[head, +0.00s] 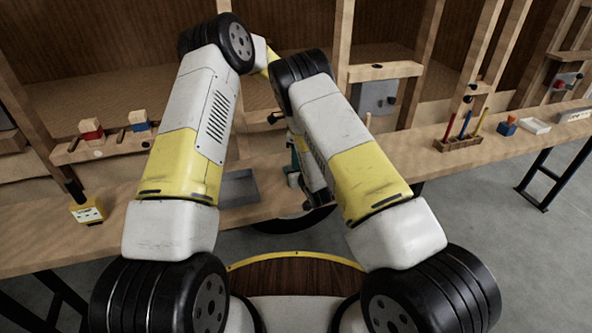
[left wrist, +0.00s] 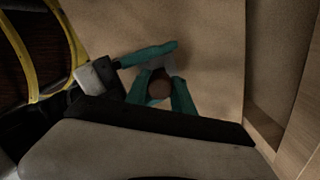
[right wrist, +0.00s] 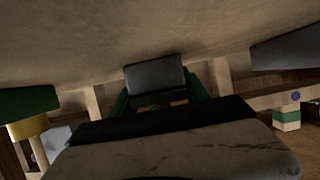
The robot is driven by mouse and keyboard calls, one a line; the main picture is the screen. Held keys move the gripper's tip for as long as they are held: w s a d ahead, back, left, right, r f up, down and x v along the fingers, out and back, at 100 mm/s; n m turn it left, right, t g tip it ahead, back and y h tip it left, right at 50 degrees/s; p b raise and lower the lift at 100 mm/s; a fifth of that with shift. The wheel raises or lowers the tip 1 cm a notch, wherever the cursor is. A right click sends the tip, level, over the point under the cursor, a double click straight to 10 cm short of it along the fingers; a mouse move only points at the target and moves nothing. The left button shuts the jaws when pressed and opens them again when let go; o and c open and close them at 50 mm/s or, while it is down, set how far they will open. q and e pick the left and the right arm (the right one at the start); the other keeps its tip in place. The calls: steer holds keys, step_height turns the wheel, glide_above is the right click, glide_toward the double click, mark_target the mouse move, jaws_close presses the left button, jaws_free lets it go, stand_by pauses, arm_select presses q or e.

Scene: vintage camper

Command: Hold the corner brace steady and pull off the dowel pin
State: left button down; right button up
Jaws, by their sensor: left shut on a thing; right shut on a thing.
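In the left wrist view the dowel pin (left wrist: 158,89) shows as a brown round end. My left gripper (left wrist: 160,80) points down at the bench top, its two teal fingers shut on the pin from both sides. My right gripper (right wrist: 157,93) comes in from the side, shut on the corner brace (right wrist: 155,77), a dark grey plate between its green fingers. How far the pin sits in the brace is hidden. In the head view my left gripper (head: 293,152) is partly visible; my right arm covers most of the work.
At right are a pen holder (head: 458,143), a blue block (head: 507,126) and a white tray (head: 535,126). Bench between them is clear.

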arm_select(q)
steer(key=shift+r, duration=1.3)
steer(key=shift+r, duration=2)
arm_select(e)
steer(key=o, duration=1.7)
steer(key=shift+o, duration=0.2)
steer(key=v, duration=1.2)
